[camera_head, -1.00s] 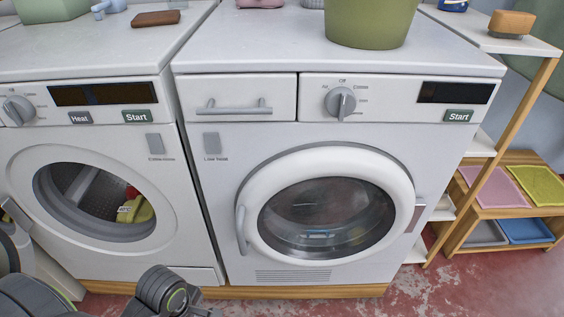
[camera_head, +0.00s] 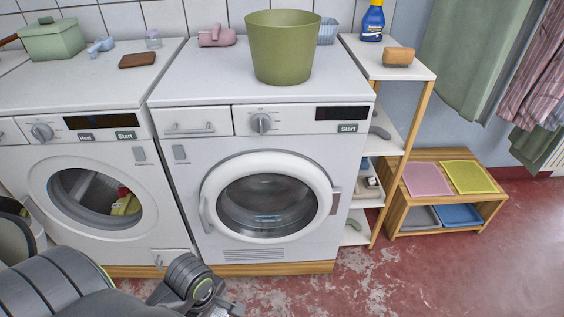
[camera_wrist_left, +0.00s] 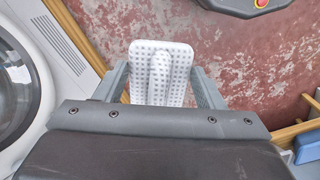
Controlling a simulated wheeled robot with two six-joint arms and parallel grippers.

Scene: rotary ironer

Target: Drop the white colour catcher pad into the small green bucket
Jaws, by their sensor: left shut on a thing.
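The white colour catcher pad (camera_wrist_left: 163,60), a flat dimpled rectangle, is between the fingers of my left gripper (camera_wrist_left: 158,75) in the left wrist view. The gripper is shut on it, above the red floor. In the head view my left gripper (camera_head: 232,308) is only partly seen at the bottom edge, low in front of the right machine; the pad cannot be made out there. The green bucket (camera_head: 282,50) stands upright on top of the right machine, well above and beyond the gripper. Its inside bottom is hidden. My right gripper is not in view.
Two white front-loading machines stand side by side, the left machine (camera_head: 95,180) and the right machine (camera_head: 262,155). A pink object (camera_head: 216,37) and a blue basket (camera_head: 328,32) are near the bucket. A white shelf (camera_head: 385,68) and a wooden bench (camera_head: 440,210) stand to the right.

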